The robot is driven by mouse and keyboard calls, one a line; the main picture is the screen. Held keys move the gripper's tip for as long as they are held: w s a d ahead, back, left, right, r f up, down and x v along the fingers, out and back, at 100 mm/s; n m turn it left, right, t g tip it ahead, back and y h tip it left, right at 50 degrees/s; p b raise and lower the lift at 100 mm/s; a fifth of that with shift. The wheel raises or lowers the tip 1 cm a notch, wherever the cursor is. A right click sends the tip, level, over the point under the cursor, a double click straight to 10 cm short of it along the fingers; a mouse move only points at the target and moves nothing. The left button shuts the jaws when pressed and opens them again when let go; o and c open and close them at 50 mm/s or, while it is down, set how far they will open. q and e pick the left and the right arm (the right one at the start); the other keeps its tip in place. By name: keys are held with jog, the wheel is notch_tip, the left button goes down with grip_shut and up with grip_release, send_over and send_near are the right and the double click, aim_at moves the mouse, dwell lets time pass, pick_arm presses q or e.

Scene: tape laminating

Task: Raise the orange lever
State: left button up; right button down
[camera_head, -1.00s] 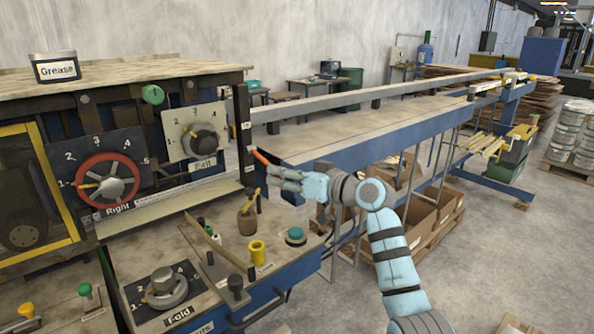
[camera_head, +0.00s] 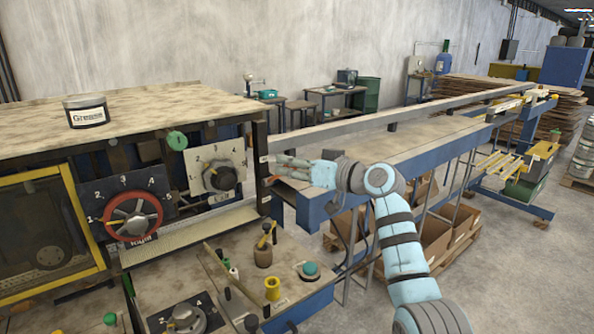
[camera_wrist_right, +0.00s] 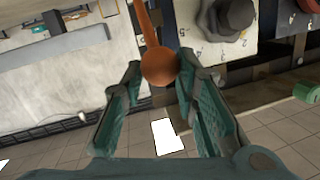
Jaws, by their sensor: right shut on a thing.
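The orange lever (camera_wrist_right: 160,66) shows in the right wrist view as a shaft ending in a round ball. The ball sits between the fingertips of my right gripper (camera_wrist_right: 159,68), which is shut on it. In the head view my right gripper (camera_head: 282,165) is beside the dark post at the right end of the machine front, about level with the exit dial. My left gripper is not in view.
The machine front carries a red-ringed dial (camera_head: 133,216) and a grey exit dial (camera_head: 223,177). Below is a control panel with a yellow knob (camera_head: 272,288) and a green button (camera_head: 309,268). A grease tin (camera_head: 87,111) stands on top. A long blue-sided conveyor (camera_head: 420,150) runs back right.

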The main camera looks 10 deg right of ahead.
jog(key=shift+w+a+r, duration=0.15)
jog(key=shift+w+r, duration=0.05)
jog(key=shift+r, duration=0.3)
jog(key=c, duration=1.5)
grip_release()
jog(key=shift+o, duration=1.1)
jog(key=shift+w+a+f, duration=0.1)
jog(key=shift+a, duration=0.05)
jog(key=v, duration=1.2)
